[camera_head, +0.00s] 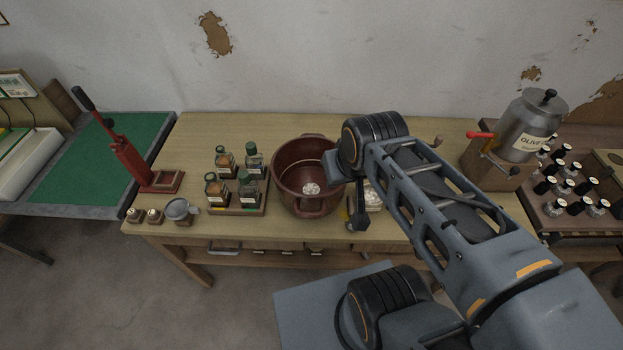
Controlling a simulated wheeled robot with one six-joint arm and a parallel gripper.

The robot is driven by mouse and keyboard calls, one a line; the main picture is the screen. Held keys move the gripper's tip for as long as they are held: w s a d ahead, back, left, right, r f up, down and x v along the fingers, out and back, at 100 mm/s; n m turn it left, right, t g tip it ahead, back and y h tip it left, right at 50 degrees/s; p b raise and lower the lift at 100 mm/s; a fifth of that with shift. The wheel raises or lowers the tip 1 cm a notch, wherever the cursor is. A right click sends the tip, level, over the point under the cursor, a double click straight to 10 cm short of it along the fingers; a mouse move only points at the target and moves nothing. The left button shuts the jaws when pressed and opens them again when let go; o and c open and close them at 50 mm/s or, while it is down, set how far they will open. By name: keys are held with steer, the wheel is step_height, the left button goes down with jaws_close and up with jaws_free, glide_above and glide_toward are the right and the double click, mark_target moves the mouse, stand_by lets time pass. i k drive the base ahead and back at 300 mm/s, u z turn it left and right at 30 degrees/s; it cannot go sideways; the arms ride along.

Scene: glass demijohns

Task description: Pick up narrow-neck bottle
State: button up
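Several small glass bottles with dark green caps stand upright in a wooden tray (236,210) left of the middle of the table. They are a back-left bottle (225,162), a back-right bottle (253,163), a front-left bottle (216,191) and a front-right bottle (249,191). I cannot tell which one is the narrow-neck bottle. My gripper (357,222) hangs low at the right side of the brown pot, apart from the tray. My arm hides most of it, and its fingers are too small and dark to judge.
The brown two-handled pot (290,170), with something white inside, stands between tray and gripper. A grey mug (180,211), two small jars and a red lever press (130,150) are at left. A metal olive canister (530,125) and several dark-capped vials (577,205) are at right.

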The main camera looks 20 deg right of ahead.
mark_target(225, 162)
steer(key=u, duration=0.45)
steer(key=k, duration=0.55)
steer(key=u, duration=1.25)
steer(key=i, duration=2.05)
steer(key=z, duration=0.45)
